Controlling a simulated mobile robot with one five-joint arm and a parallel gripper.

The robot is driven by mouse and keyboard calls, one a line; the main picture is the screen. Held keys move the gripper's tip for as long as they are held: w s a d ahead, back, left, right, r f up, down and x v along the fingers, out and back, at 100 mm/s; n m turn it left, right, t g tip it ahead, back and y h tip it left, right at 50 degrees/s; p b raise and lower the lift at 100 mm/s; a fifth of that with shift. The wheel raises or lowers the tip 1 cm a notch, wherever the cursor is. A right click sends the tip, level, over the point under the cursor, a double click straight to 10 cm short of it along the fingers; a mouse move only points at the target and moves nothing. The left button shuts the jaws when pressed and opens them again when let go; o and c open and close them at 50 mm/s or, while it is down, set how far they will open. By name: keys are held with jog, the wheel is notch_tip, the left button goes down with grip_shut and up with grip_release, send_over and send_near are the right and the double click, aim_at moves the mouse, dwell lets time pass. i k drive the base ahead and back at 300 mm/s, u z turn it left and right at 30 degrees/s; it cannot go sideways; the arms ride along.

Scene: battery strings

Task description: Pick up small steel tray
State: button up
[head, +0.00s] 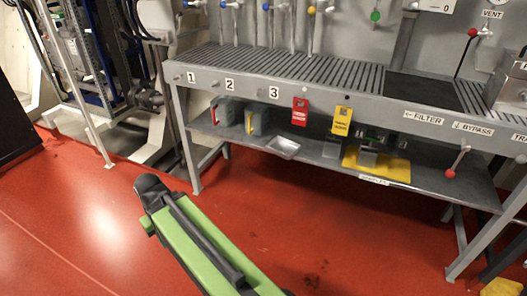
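The small steel tray (283,146) is a shallow, shiny, light-grey tray. It sits near the front edge of the lower shelf of the steel bench, below the number 3 label and left of the red tag. It looks empty. My green arm reaches up from the bottom of the view and ends in a dark joint, left of the tray and apart from it. I see no gripper fingers, so my gripper is not in view.
The lower shelf (325,157) also holds two grey boxes (225,110) and a yellow mat (390,167) with grey parts on it. A red tag (300,112) and yellow tag (342,121) hang above. Red floor (330,230) in front is clear.

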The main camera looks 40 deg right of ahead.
aim_at(282, 147)
jog(key=u, duration=4.95)
jog(key=i, duration=0.15)
jog(key=z, duration=3.1)
jog(key=k, duration=0.15)
jog(key=u, duration=1.55)
jog(key=k, duration=1.35)
jog(key=z, duration=1.2)
jog(key=i, duration=0.6)
jog(key=u, duration=0.05)
jog(key=k, duration=0.6)
jog(key=u, duration=0.05)
